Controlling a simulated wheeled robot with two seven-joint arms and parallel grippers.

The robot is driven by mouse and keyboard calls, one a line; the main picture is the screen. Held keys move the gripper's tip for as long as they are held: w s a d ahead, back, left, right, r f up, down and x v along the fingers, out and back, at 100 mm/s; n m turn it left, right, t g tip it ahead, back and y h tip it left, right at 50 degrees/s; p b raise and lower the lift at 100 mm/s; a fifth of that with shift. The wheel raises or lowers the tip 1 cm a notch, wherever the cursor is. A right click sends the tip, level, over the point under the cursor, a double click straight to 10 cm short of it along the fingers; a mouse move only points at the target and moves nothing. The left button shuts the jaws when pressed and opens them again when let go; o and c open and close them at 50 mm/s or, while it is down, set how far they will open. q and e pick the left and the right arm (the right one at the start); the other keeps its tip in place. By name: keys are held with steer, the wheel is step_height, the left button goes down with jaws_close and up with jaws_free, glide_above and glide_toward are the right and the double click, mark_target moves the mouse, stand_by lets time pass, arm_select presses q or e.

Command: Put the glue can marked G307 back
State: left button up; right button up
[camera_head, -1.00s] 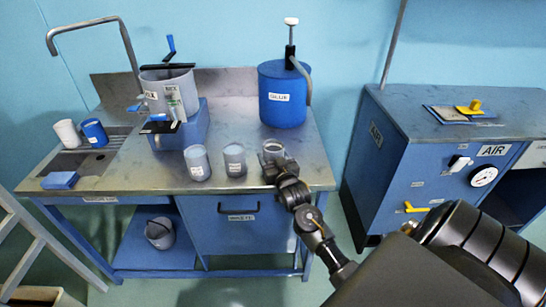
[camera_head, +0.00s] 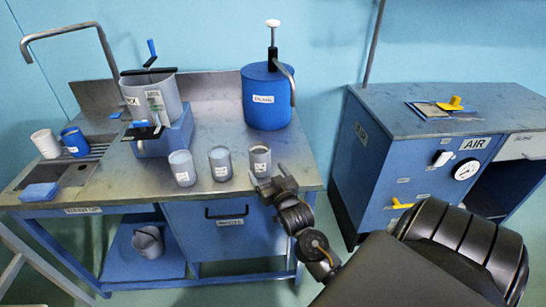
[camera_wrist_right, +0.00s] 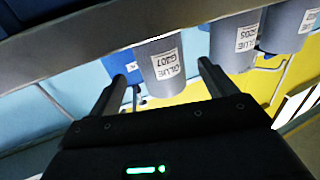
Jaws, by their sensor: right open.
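The glue can marked G307 is the grey cylinder (camera_head: 260,163) at the right end of a row of three cans near the bench's front edge. It stands upright on the steel bench top. In the right wrist view, where the scene appears upside down, its label reads GLUE G307 (camera_wrist_right: 165,64). My right gripper (camera_head: 269,186) is open just in front of this can. In the wrist view the two fingers (camera_wrist_right: 163,72) point to either side of it, with gaps showing. My left gripper is not in view.
Two similar grey cans, (camera_head: 220,164) and (camera_head: 182,168), stand to its left; the nearer is labelled G205. Behind are a blue glue tank (camera_head: 268,96) and a grey mixing pot (camera_head: 150,95). A blue AIR cabinet (camera_head: 400,160) stands right, across a gap.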

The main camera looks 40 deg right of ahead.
steer(key=shift+v, duration=2)
